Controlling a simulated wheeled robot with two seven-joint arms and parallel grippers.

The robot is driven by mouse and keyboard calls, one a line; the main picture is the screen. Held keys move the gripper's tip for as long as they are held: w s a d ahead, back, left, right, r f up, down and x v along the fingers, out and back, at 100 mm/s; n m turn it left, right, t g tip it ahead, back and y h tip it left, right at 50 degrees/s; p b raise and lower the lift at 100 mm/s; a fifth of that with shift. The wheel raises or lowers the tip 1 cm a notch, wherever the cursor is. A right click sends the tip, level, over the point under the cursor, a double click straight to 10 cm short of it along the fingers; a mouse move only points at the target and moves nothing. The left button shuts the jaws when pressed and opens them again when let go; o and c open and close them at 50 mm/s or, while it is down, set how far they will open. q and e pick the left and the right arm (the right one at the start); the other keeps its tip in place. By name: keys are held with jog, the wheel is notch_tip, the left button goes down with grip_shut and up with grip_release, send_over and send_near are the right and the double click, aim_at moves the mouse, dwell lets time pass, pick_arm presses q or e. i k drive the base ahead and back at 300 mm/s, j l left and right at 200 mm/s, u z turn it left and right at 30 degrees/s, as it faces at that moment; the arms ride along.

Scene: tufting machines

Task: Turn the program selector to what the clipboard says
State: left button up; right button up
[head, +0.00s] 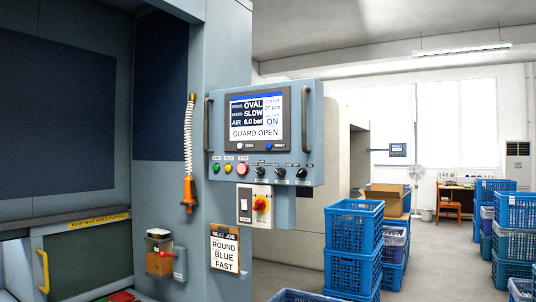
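The clipboard (224,252) hangs on the machine's front post below the panel. Its sheet reads ROUND, BLUE, FAST under a dark header. The control panel (315,130) is up and to the right of it. Its screen (257,118) shows OVAL, SLOW, AIR 6.0 bar and GUARD OPEN. Three black selector knobs, left (259,171), middle (280,173) and right (302,173), sit in a row under the screen. Their labels are too small to read, so I cannot tell which is the program selector. Neither gripper is in view.
Green (215,168), yellow (228,168) and red (243,169) buttons are left of the knobs. A red-yellow rotary switch (261,205) is below. An orange tool (189,192) hangs on a coiled cord. Blue crates (354,235) stand right of the machine, with open floor beyond.

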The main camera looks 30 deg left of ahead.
aim_at(260, 171)
jog(key=u, duration=1.3)
